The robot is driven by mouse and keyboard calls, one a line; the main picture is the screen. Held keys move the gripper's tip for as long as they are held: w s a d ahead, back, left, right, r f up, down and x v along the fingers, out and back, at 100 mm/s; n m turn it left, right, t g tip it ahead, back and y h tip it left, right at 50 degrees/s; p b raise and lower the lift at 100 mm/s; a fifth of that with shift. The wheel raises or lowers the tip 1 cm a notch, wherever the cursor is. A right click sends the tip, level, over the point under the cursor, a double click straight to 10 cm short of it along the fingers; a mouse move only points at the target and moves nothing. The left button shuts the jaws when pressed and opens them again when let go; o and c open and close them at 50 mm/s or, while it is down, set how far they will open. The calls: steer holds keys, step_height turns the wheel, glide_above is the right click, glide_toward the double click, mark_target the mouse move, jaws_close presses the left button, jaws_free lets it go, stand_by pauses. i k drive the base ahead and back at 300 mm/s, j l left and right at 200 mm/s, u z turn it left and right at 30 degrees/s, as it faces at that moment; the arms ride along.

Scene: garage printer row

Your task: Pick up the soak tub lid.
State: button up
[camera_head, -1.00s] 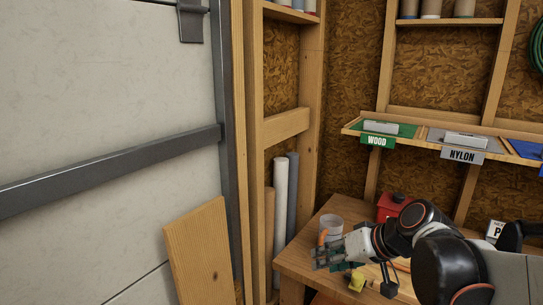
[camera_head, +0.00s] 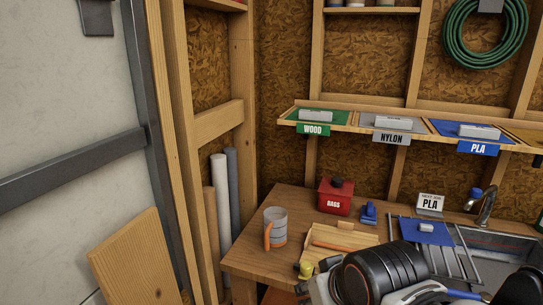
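I cannot make out anything that is clearly the soak tub lid. My arm crosses the bottom of the head view, over the front of the wooden bench (camera_head: 250,262), and hides part of the bench and sink. My gripper's fingers do not show; they are below the frame or behind the arm. A red box (camera_head: 334,203) labelled BAGS, with a dark knob on top, stands at the back of the bench.
A grey cup (camera_head: 276,222) with an orange handle stands at the bench's left. A wooden tray (camera_head: 342,239) and a small yellow item (camera_head: 305,268) lie near my arm. A rack (camera_head: 458,262), blue sheet (camera_head: 421,232) and faucet (camera_head: 487,205) are at right. A labelled shelf (camera_head: 350,123) runs above.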

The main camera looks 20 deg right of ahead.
mark_target(426, 229)
steer(key=z, duration=2.3)
